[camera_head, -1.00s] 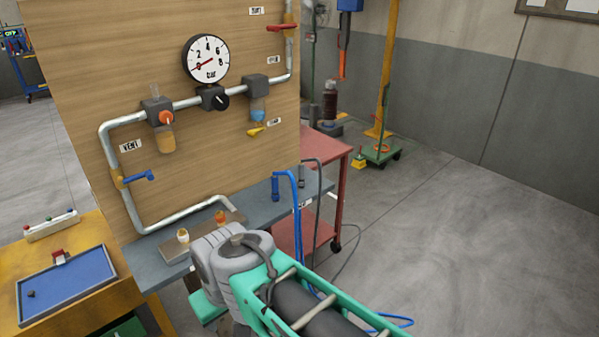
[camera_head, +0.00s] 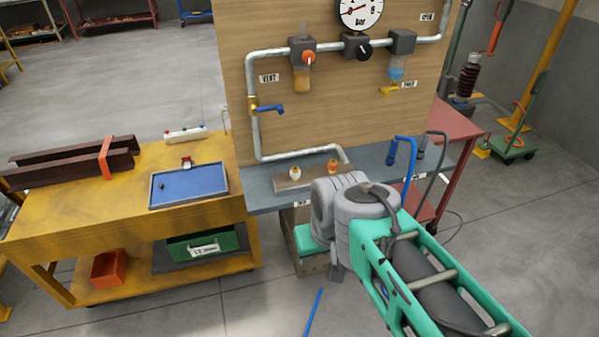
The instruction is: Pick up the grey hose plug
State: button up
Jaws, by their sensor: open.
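The grey hose plug (camera_head: 421,144) stands upright near the right end of the blue-grey shelf, just right of a blue plug (camera_head: 391,155). It is small, and a dark grey hose arches from it. My arm reaches in from the lower right, and its grey wrist is in front of the shelf, left of and nearer than both plugs. My gripper's jaws cannot be made out; the wrist seems to hide them. The grey plug is apart from the visible part of my arm.
A wooden panel (camera_head: 340,120) with pipes, valves and a gauge rises behind the shelf (camera_head: 262,197). A red table (camera_head: 455,122) stands right of it. A yellow workbench (camera_head: 110,205) with a blue tray (camera_head: 190,186) is at left. A blue hose piece (camera_head: 314,312) shows low over open floor.

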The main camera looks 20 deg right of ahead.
aim_at(426, 137)
jog(key=u, duration=3.75)
jog(key=k, duration=1.75)
jog(key=z, duration=1.75)
jog(key=i, duration=0.45)
jog(key=u, duration=0.05)
